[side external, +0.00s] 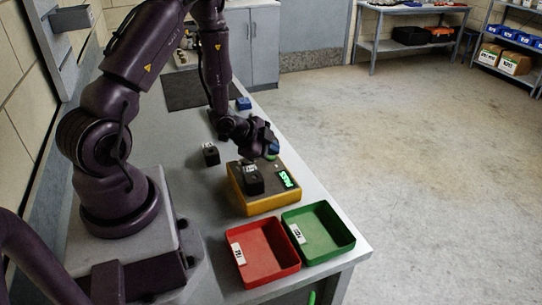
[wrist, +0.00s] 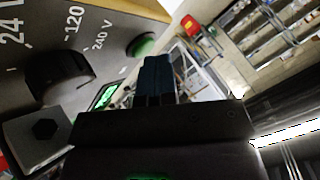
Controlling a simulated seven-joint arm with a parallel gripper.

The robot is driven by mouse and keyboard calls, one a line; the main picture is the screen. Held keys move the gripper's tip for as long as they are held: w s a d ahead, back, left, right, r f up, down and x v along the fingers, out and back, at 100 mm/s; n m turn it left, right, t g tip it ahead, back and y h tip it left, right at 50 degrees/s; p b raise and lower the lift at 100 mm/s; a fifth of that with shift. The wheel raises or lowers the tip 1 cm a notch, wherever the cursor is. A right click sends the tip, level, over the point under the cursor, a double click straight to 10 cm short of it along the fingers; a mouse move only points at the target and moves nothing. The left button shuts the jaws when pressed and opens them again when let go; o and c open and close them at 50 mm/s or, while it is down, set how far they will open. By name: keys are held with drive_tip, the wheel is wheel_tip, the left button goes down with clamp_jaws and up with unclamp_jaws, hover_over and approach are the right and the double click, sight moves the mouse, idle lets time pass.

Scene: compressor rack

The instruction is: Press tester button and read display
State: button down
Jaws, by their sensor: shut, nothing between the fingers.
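The tester (side external: 262,205) is a yellow box with a grey top on the bench. Its display (side external: 287,179) is lit green; its characters look like PASS, but are small and slanted. The display also shows, partly hidden, in the wrist view (wrist: 106,96). The green button (wrist: 143,46) stands on the tester's face, with 24, 120 and 240 V markings and a black knob (wrist: 58,78) near it. My gripper (side external: 273,150) is shut and empty over the tester's far edge. In the wrist view its dark blue fingers (wrist: 158,66) are close beside the button; contact cannot be told.
A black labelled block (side external: 253,183) sits on the tester. Another black block (side external: 210,155) stands on the bench behind it, and a blue object (side external: 243,103) lies farther back. A red bin (side external: 268,262) and a green bin (side external: 325,240) stand at the bench's front.

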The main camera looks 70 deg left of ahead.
sight(271, 157)
drive_tip(key=shift+r, duration=0.65)
drive_tip(key=shift+r, duration=0.1)
drive_tip(key=shift+r, duration=2.4)
drive_tip(key=s+n+g, duration=0.1)
drive_tip(key=s+f+n+g, duration=0.1)
drive_tip(key=s, duration=0.1)
drive_tip(key=s+a+f+n+g, duration=0.1)
drive_tip(key=shift+s+y, duration=0.15)
drive_tip(key=shift+y, duration=0.25)
drive_tip(key=r+n+g, duration=0.1)
drive_tip(key=s+r+n, duration=0.1)
drive_tip(key=s+r+n+g, duration=0.1)
drive_tip(key=shift+s+d+r+g+y, duration=0.1)
drive_tip(key=shift+d+r+g+y, duration=0.2)
drive_tip(key=shift+d+r+y, duration=0.1)
drive_tip(key=s+d+r+n+t+h, duration=0.1)
drive_tip(key=s+d+r, duration=0.3)
drive_tip(key=d+r, duration=0.5)
drive_tip(key=s+d+r+t+h, duration=0.1)
drive_tip(key=s+d+r, duration=0.3)
drive_tip(key=d+r, duration=0.5)
wheel_tip(271, 157, up, 3)
drive_tip(key=shift+s+d+r+n+h, duration=0.15)
drive_tip(key=shift+d+n+h, duration=0.15)
drive_tip(key=shift+n, duration=0.1)
